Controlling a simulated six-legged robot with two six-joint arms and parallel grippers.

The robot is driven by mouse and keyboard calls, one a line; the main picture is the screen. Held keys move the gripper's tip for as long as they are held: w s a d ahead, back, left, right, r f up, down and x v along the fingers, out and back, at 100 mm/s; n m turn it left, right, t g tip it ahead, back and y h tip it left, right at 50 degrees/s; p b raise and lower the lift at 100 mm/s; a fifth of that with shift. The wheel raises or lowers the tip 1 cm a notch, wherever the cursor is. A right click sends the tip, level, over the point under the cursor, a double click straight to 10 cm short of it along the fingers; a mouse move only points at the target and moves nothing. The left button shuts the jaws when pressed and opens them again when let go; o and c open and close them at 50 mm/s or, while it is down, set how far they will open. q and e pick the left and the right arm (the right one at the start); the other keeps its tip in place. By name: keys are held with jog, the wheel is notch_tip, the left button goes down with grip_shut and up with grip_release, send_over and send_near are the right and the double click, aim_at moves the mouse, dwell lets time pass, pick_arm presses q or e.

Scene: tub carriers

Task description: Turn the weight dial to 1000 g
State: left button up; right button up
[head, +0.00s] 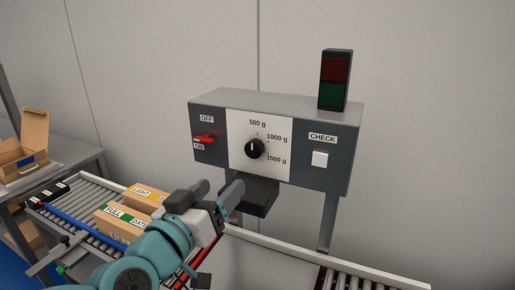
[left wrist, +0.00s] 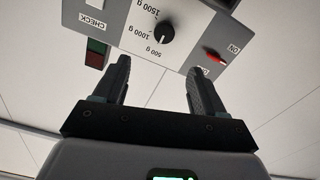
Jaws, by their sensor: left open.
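The black weight dial (head: 255,148) sits on a white plate (head: 236,160) on the grey control box, with marks for 500 g, 1000 g and 1500 g. Its white pointer line looks roughly upright, toward the 500 g side; the exact setting is hard to tell. My left gripper (head: 217,190) is open and empty, below and left of the dial, apart from it. In the left wrist view the dial (left wrist: 164,33) appears upside down beyond the two open fingers (left wrist: 158,68). My right gripper is not in view.
A red OFF/ON switch (head: 205,139) is left of the dial, and a white CHECK button (head: 320,159) is right. A red-green light (head: 335,80) stands on top. A dark block (head: 258,197) juts out under the box. Cartons (head: 123,222) lie on the roller conveyor at left.

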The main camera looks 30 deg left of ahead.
aim_at(251, 151)
pick_arm(q)
jog(key=w, duration=0.5)
jog(key=w+a+p, duration=0.1)
jog(key=w, duration=0.4)
jog(key=w+p, duration=0.1)
jog(key=w, duration=0.4)
jog(key=shift+a+r, duration=0.1)
jog(key=shift+a, duration=0.25)
jog(key=shift+w, duration=0.35)
jog(key=shift+w+a+f, duration=0.15)
jog(key=shift+w+f, duration=0.05)
jog(key=shift+w, duration=0.05)
jog(key=shift+s, duration=0.15)
jog(key=shift+s+r, duration=0.1)
jog(key=shift+r, duration=0.05)
jog(key=shift+c, duration=1)
jog(key=c, duration=0.9)
